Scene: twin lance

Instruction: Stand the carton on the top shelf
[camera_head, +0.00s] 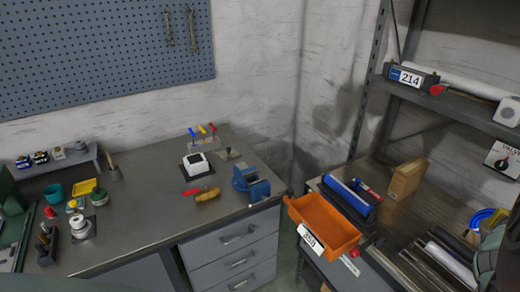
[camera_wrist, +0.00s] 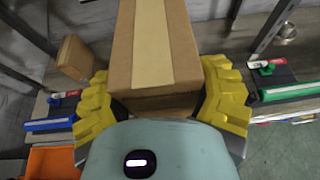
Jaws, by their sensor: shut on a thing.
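In the wrist view, a brown carton (camera_wrist: 152,45) with a pale tape strip is between the yellow fingers of my gripper (camera_wrist: 160,97). The gripper is shut on its two sides, and the far part of the carton runs out of the frame. The held carton and the fingers do not show in the head view. A shelf (camera_head: 455,108) shows at the upper right of the head view. Whether it is the top one cannot be told, as the rack runs out of frame.
Another brown box (camera_head: 406,180) stands on the lower surface (camera_head: 400,216), beside a blue item (camera_head: 349,196) and an orange bin (camera_head: 322,225). The shelf holds a box labelled 214 (camera_head: 410,77), a white roll (camera_head: 470,88) and a white device (camera_head: 508,111). A grey upright (camera_head: 369,75) borders the rack.

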